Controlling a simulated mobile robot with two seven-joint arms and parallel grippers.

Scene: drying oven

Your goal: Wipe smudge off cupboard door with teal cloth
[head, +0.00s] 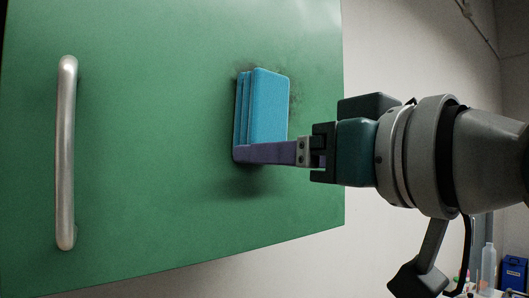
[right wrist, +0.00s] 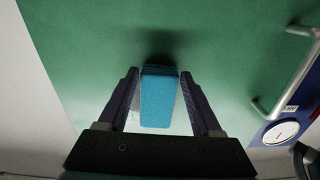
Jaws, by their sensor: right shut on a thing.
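The teal cloth (head: 268,105), a folded bright blue-teal pad, is held against or very close to the green cupboard door (head: 150,130). A dark smudge (head: 297,92) shows on the door around the cloth's upper and right edges; the rest is hidden behind it. My right gripper (head: 240,153) reaches in from the right and is shut on the cloth. In the right wrist view the cloth (right wrist: 160,98) sits between the two dark purple fingers (right wrist: 165,75), its far end at the door. My left gripper is not in view.
A vertical metal handle (head: 66,150) stands out from the door at the left. Past the door's right edge is a pale wall. A bottle (head: 488,268) and a blue box (head: 513,272) are at the lower right. A round gauge (right wrist: 281,131) shows in the right wrist view.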

